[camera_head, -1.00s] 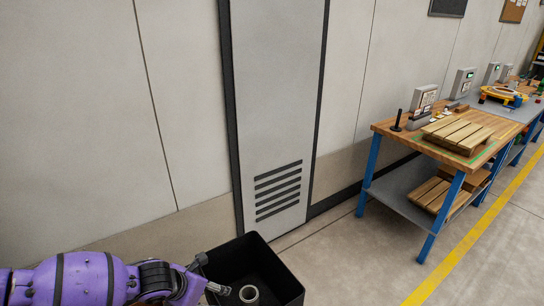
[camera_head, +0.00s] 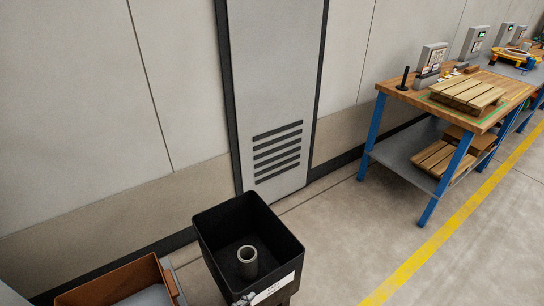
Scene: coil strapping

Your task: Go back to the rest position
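A brown open box (camera_head: 118,281) is at the lower left beside the bin. A workbench (camera_head: 395,92) with blue legs stands at the right, bearing a wooden pallet (camera_head: 468,91) and a black post (camera_head: 404,78). A grey vented door (camera_head: 277,90) is behind. The floor right of the bin is clear.

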